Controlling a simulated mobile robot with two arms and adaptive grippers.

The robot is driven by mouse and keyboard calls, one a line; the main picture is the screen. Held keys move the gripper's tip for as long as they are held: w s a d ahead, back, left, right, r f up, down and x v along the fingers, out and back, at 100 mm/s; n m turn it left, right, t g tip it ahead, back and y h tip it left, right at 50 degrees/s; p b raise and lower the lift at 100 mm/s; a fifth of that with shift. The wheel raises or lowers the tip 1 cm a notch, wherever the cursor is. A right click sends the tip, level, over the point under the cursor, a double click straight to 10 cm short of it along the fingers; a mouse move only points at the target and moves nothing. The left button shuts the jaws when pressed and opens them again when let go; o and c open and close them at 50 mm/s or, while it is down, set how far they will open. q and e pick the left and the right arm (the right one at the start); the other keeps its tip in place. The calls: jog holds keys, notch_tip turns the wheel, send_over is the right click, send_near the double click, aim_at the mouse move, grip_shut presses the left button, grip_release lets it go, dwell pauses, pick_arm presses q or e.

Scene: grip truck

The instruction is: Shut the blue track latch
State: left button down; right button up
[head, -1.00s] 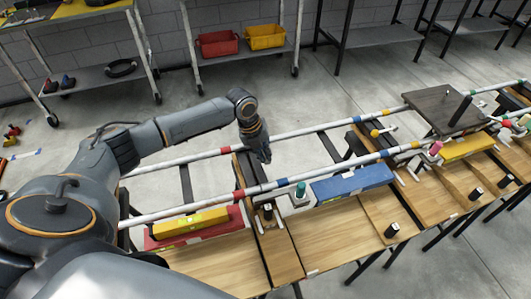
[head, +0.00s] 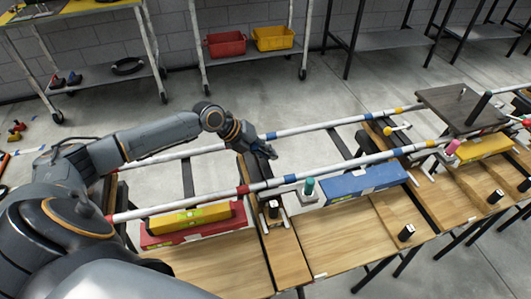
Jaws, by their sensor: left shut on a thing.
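My left gripper (head: 265,151) reaches over the far rail (head: 318,126), beside that rail's blue band (head: 269,136). It is shut, its fingers pointing down and to the right, between the two rails above a dark crosspiece. What it grips is mostly hidden by the fingers; by its place next to the blue band it looks to be the blue track latch. Its angle cannot be made out. My right gripper is not in view.
A teal-knobbed latch (head: 309,187) stands by the near rail (head: 200,201), next to a blue box (head: 362,184). A yellow-knobbed latch (head: 396,128) and pink-knobbed latch (head: 452,147) lie farther right. Yellow and red boxes lie at left. A dark plate (head: 460,105) bridges the rails.

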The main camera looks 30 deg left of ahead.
pick_arm(q)
jog(key=shift+s+d+f, duration=0.1)
jog(key=shift+s+f, duration=0.05)
jog(key=shift+f, duration=0.05)
jog(key=c, duration=1.5)
grip_release()
jog(key=shift+o, duration=0.5)
jog(key=shift+w, duration=0.2)
jog(key=v, duration=1.2)
jog(key=shift+c, duration=0.2)
